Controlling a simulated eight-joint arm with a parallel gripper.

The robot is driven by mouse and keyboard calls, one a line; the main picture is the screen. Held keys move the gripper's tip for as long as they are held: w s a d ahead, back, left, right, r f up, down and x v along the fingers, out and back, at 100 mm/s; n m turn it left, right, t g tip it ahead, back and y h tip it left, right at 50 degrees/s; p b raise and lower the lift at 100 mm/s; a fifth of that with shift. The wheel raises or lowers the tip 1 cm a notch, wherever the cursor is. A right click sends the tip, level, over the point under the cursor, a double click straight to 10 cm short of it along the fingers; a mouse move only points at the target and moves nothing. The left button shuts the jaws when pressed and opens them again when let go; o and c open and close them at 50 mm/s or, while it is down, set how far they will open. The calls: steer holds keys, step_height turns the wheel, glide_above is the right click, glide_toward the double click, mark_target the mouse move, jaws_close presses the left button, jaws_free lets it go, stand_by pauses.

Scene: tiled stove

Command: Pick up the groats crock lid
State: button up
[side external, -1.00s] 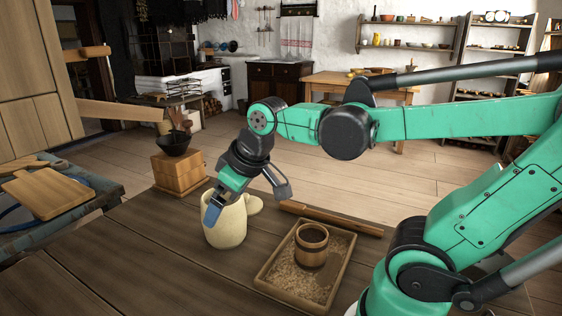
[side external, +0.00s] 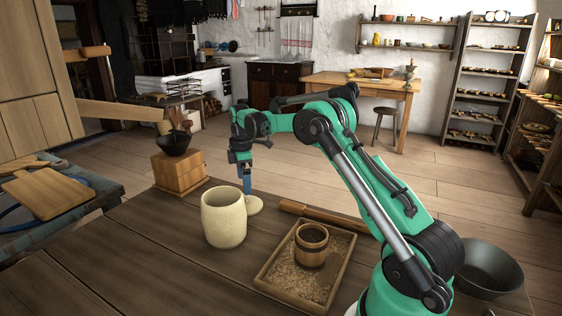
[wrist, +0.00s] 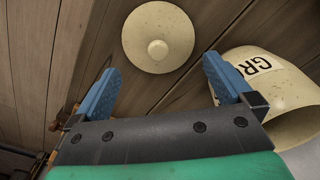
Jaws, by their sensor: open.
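The groats crock lid (wrist: 158,38) is a round cream disc with a small knob, lying knob up on the wooden table. It also shows in the side view (side external: 254,206), just right of the crock. The cream crock (side external: 223,218) stands upright with its mouth uncovered; its wall with the letters "GR" shows in the wrist view (wrist: 287,90). My gripper (side external: 247,188) points down at the lid, behind and right of the crock. In the wrist view its blue fingers (wrist: 165,85) are apart and empty, with the lid beyond their tips. The right finger is close to the crock; contact cannot be told.
A tray of grain (side external: 272,267) holds a wooden cup (side external: 311,247) at the front right. A wooden rod (side external: 335,217) lies behind it. A wooden box (side external: 178,174) with a dark bowl (side external: 174,143) stands behind left. The table's front left is clear.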

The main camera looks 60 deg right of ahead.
mark_target(245, 200)
step_height(245, 200, down, 6)
steer(key=shift+r, duration=0.1)
steer(key=c, duration=1)
steer(key=shift+c, duration=0.2)
